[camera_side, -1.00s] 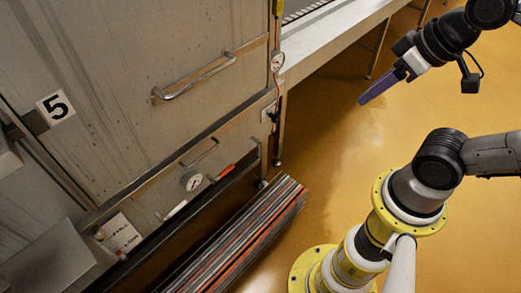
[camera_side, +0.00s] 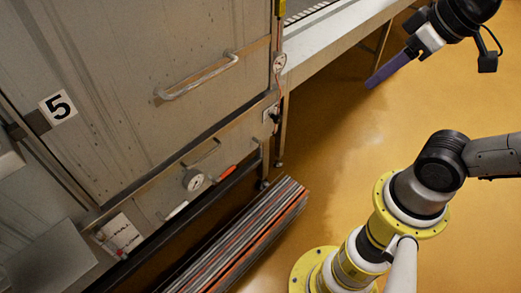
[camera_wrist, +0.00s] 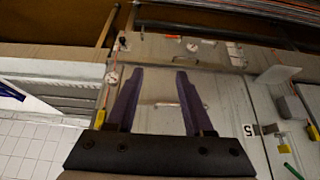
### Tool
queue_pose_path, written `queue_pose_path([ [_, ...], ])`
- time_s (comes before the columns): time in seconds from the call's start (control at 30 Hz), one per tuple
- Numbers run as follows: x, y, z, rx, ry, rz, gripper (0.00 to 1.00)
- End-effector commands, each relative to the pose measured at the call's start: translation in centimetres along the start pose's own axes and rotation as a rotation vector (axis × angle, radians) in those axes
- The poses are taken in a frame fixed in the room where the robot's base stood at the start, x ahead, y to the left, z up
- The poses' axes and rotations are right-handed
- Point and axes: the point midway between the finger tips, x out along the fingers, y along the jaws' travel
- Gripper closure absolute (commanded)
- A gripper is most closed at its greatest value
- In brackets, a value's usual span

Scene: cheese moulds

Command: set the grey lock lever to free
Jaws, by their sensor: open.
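I cannot pick out a grey lock lever for certain. The large metal cabinet (camera_side: 120,120) carries a long grey bar handle (camera_side: 198,78) on its door. Below the door are a short grey handle (camera_side: 203,153), a red-ended handle (camera_side: 227,172) and a pale handle (camera_side: 176,210). My gripper (camera_side: 370,84) hangs in the air to the right of the cabinet, well apart from it. In the wrist view its two purple fingers (camera_wrist: 159,71) are spread and empty. The bar handle (camera_wrist: 166,104) appears between them there, at a distance.
A round gauge (camera_side: 193,180) sits below the door, another gauge (camera_side: 279,62) at its right edge. A number 5 plate (camera_side: 58,107) marks the left side. Striped stacked bars (camera_side: 245,235) lie on the floor. A metal table (camera_side: 330,40) stands behind; the yellow floor (camera_side: 330,150) between is clear.

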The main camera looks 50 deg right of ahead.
Motion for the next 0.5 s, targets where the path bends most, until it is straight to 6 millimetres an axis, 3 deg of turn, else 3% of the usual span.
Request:
queue_pose_path([
  [0.03,-0.9,0.0,-0.6,0.000,0.004,0.000,0.48],
  [0.27,1.1,0.3,-3.8,0.013,0.094,0.005,0.48],
  [0.5,3.6,0.9,-8.5,0.033,0.235,0.017,0.48],
])
